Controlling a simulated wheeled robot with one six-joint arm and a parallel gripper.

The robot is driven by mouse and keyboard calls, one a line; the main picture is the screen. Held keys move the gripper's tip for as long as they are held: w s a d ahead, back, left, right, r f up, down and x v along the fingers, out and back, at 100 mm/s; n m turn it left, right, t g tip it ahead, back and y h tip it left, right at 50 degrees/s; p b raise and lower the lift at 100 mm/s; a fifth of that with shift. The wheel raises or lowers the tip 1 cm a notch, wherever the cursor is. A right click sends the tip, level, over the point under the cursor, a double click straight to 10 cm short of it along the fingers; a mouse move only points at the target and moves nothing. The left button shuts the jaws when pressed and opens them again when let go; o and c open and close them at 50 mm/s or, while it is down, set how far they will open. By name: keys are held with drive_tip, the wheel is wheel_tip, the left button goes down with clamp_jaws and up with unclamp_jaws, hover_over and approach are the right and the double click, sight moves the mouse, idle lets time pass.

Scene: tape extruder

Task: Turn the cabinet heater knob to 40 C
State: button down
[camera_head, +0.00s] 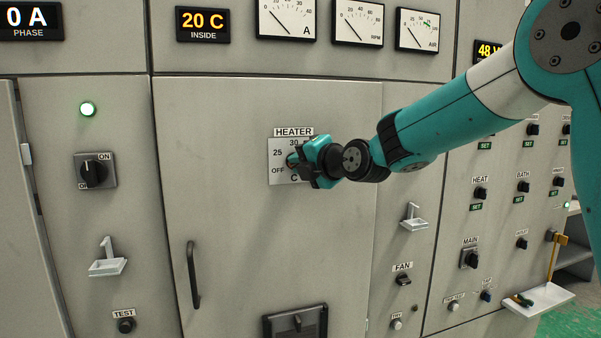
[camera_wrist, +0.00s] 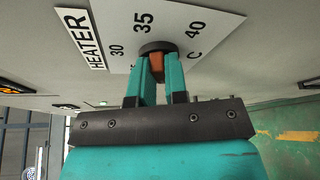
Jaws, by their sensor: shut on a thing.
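The heater dial plate (camera_head: 274,148) is on the grey cabinet door, with HEATER above it and 25, 30, OFF and C readable in the head view. The wrist view shows the plate (camera_wrist: 112,35) tilted, with 30, 35, 40 and C. The heater knob (camera_wrist: 157,47) has a dark round base and a brown grip bar. My gripper (camera_wrist: 159,72) is shut on the bar, one teal finger on each side. In the head view my gripper (camera_head: 299,160) covers most of the knob and the right part of the scale. Which mark the knob points to cannot be told.
The INSIDE display (camera_head: 203,24) reads 20 C. A door handle (camera_head: 194,274) is at lower left of the dial, and a dark recessed latch (camera_head: 295,323) is below. A FAN switch (camera_head: 404,280) is at lower right. The door around the dial is mostly bare.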

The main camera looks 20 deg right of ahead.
drive_tip(key=n+h+b, duration=0.3)
drive_tip(key=n+b, duration=0.3)
drive_tip(key=b, duration=0.2)
drive_tip(key=n+h+b, duration=0.4)
drive_tip(key=n+b, duration=0.2)
drive_tip(key=b, duration=0.1)
drive_tip(key=a+n+h+b, duration=0.1)
drive_tip(key=n+h+b, duration=0.3)
drive_tip(key=n+b, duration=0.2)
drive_tip(key=shift+r+b, duration=0.1)
drive_tip(key=shift+b, duration=1.25)
idle(1.0)
idle(0.4)
